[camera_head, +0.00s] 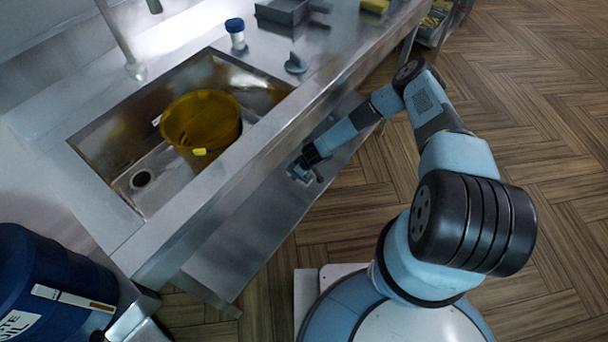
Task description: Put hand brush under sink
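The sink (150,178) is a steel basin set in the counter at the left. Below the counter's front edge is a steel lower shelf (245,240). My gripper (304,174) reaches in low over this shelf, right of the sink. A small pale blue-grey piece shows at its fingertips; I cannot tell whether it is the hand brush or part of my gripper, nor how far the fingers are apart. A grey object with a raised handle (296,64) sits on the counter right of the sink; I cannot tell if it is a brush.
A yellow-brown bucket (200,120) stands in the sink. A blue-capped container (236,33), a grey tray (283,11) and a yellow item (374,6) are on the counter. A dark blue drum (50,285) stands at the lower left. The wooden floor (540,130) at right is clear.

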